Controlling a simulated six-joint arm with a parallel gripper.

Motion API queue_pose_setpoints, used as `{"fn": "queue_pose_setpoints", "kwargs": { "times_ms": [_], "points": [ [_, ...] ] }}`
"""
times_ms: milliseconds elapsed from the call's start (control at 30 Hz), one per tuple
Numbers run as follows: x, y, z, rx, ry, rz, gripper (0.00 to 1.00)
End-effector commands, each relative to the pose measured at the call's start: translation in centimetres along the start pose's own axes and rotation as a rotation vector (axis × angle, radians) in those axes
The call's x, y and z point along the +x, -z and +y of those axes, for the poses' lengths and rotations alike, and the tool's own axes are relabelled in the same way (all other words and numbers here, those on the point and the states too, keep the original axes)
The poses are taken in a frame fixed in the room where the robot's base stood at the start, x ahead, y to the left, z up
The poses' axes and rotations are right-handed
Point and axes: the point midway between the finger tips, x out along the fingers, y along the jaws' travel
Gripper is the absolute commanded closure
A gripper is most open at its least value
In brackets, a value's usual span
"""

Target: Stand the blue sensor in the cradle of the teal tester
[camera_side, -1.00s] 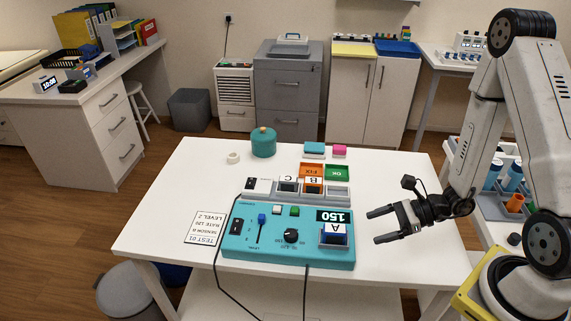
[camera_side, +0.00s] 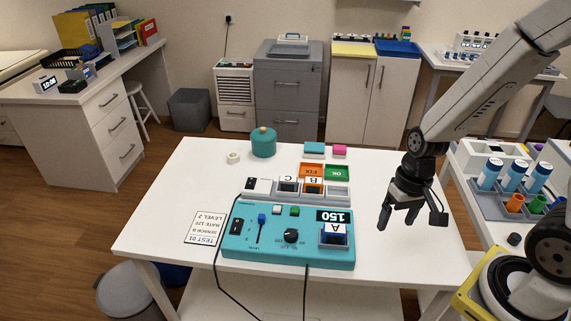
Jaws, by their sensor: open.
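The teal tester (camera_side: 262,250) lies at the front of the white table, with a display reading 150, a slider, a dial and two small buttons. The blue sensor (camera_side: 335,232), with a white face marked A, sits in the cradle (camera_side: 334,243) at the tester's right end. It looks upright; how deep it sits is hard to tell. My gripper (camera_side: 411,225) is open and empty, pointing down over the table's right part, clear of the tester and the sensor.
Behind the tester is a rack (camera_side: 262,186) with sensors marked B (camera_side: 312,182) and C (camera_side: 288,182). Orange (camera_side: 310,169) and green (camera_side: 338,172) trays lie beyond. A test card (camera_side: 205,228) lies left. A teal pot (camera_side: 263,143) stands at the back.

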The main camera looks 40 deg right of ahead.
Motion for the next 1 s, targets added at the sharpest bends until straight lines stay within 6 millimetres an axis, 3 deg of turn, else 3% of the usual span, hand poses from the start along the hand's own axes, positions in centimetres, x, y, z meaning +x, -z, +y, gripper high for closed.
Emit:
{"fn": "queue_pose_setpoints", "kwargs": {
  "times_ms": [100,333,1000],
  "points": [
    [-1.6,1.4,-0.8,-0.174,-0.053,0.126,0.12],
    [-3.6,2.8,-2.1,-0.365,-0.102,0.266,0.12],
    [-3.8,3.0,-2.2,-0.388,-0.108,0.281,0.12]
  ]
}}
